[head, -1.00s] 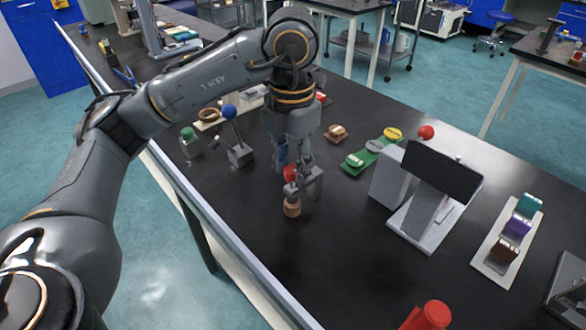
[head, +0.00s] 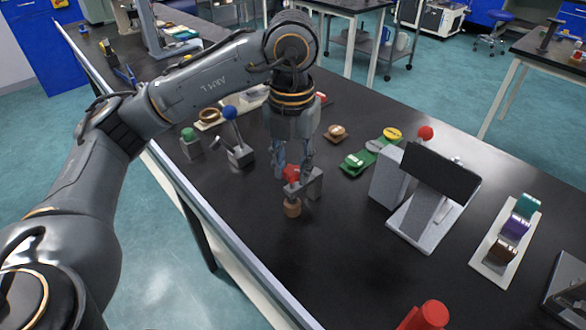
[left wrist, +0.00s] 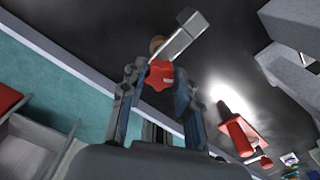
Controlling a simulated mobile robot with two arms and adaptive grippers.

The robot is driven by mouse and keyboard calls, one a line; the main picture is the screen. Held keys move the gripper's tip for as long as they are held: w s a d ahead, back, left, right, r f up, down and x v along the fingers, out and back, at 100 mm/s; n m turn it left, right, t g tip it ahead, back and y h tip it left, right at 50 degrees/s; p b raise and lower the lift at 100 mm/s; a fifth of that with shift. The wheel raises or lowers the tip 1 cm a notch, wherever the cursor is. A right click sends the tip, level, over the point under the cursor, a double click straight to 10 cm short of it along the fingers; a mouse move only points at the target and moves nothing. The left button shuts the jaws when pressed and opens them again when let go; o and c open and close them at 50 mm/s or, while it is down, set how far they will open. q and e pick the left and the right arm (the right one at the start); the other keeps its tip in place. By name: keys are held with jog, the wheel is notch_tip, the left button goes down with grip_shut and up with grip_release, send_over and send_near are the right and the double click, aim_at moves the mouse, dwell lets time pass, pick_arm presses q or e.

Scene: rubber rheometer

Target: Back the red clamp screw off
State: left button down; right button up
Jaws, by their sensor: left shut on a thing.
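The red clamp screw (head: 291,174) is a lobed knob on top of a small grey clamp (head: 314,184). A tan, round, cork-like piece (head: 292,208) sits at the clamp's front end. My left gripper (head: 293,167) points down over the clamp, its fingers on either side of the red knob. In the left wrist view the knob (left wrist: 160,75) shows between the two fingertips, and the grey clamp (left wrist: 183,35) extends beyond it. The left gripper is shut on the knob. My right gripper is not in view.
A blue-knobbed lever (head: 230,113) and a green-topped block (head: 189,140) stand left of the gripper. A black-screened instrument (head: 440,171) stands to the right, and a red cylinder (head: 432,313) at the front. The black bench around the clamp is mostly clear.

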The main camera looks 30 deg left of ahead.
pick_arm(q)
jog(key=n, duration=0.4)
jog(key=shift+p, duration=0.3)
jog(key=shift+n, duration=0.8)
jog(key=c, duration=1)
grip_release()
jog(key=shift+c, duration=0.2)
jog(key=shift+r, duration=0.1)
